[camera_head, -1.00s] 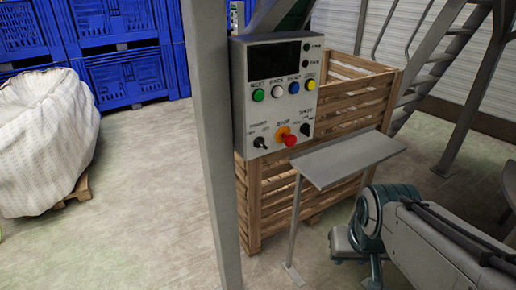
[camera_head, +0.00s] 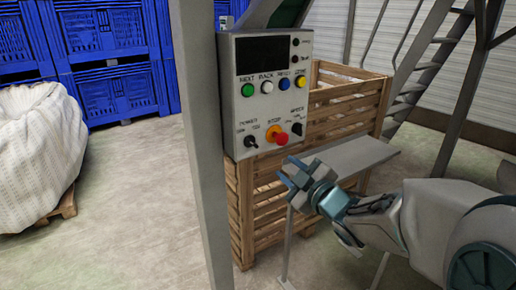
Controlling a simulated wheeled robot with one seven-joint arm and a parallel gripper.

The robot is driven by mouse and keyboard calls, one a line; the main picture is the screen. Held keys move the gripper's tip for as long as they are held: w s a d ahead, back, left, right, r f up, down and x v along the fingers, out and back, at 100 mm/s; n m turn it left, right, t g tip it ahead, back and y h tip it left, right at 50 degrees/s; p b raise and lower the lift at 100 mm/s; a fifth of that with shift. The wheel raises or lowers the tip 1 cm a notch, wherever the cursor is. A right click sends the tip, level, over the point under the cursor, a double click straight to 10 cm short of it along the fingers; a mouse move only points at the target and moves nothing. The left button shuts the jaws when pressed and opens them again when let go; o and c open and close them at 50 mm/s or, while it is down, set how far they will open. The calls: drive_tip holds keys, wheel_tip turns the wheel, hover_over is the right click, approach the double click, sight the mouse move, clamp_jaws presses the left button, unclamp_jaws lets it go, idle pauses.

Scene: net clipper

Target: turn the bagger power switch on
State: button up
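The grey control panel (camera_head: 268,92) is fixed to a metal post in the middle of the view. Its power switch (camera_head: 251,141) is a small black knob at the lower left, under the "POWER" label. I cannot tell its setting for certain. A red stop button (camera_head: 280,138) on an orange base and a black speed knob (camera_head: 297,129) sit to its right. My gripper (camera_head: 289,172) is below and right of the switch, in front of the small shelf and apart from the panel. Its fingers look spread with nothing between them.
A grey shelf (camera_head: 375,151) on a thin leg stands right of the panel, close behind my gripper. A wooden crate (camera_head: 345,105) is behind it. The post (camera_head: 202,150) borders the panel on the left. A white sack (camera_head: 35,150) and blue bins (camera_head: 105,35) stand farther left, with open floor between.

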sight(253, 144)
drive_tip(key=shift+n+y, duration=0.4)
drive_tip(key=shift+y, duration=0.1)
drive_tip(key=x, duration=1.4)
drive_tip(key=shift+s+a+r+p, duration=0.1)
drive_tip(key=shift+s+a+p, duration=0.15)
drive_tip(key=shift+a+p, duration=0.15)
clamp_jaws()
